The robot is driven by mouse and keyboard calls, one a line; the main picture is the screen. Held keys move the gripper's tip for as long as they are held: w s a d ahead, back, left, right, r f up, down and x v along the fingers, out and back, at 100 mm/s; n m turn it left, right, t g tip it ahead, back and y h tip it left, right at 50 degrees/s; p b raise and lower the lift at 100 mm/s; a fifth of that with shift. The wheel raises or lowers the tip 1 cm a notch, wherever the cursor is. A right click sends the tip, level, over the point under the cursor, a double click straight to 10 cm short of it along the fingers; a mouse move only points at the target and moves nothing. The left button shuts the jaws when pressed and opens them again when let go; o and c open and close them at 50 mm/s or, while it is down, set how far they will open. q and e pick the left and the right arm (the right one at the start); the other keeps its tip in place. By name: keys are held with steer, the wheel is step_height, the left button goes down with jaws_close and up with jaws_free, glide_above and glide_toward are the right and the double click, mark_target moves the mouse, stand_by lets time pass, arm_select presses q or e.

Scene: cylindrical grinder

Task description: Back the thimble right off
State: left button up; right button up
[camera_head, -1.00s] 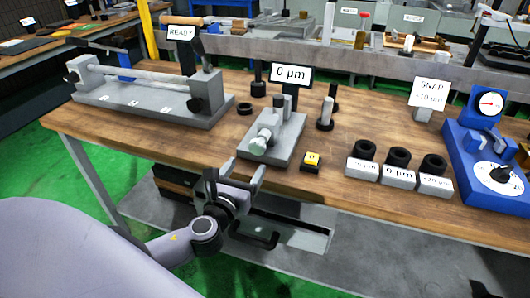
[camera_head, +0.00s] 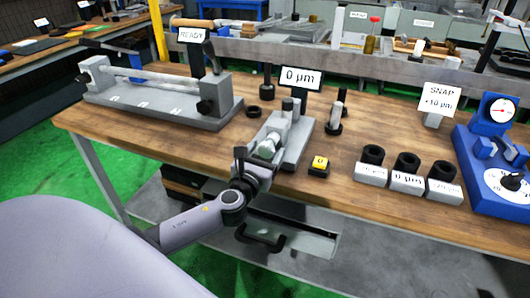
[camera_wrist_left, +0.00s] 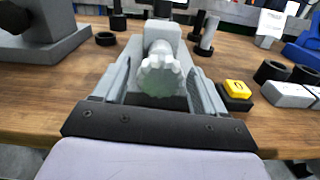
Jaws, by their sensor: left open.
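The thimble (camera_wrist_left: 160,77) is a pale, ridged knob at the near end of a grey measuring fixture (camera_head: 294,146) on the wooden bench. A display above the fixture reads 0 µm (camera_head: 301,79). My left gripper (camera_head: 259,158) is at the near end of the fixture. In the left wrist view its two fingers stand open on either side of the thimble, with the knob between them; whether they touch it cannot be told. In the head view the gripper partly hides the thimble. My right gripper is not in view.
A yellow-topped button block (camera_head: 319,166) sits right of the fixture. Three grey blocks with black rings (camera_head: 405,172) and a blue dial gauge (camera_head: 497,150) stand further right. A grey READY bench fixture (camera_head: 165,100) is at left. A black ring (camera_head: 253,111) lies between.

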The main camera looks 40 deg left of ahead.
arm_select(q)
steer(key=c, duration=1)
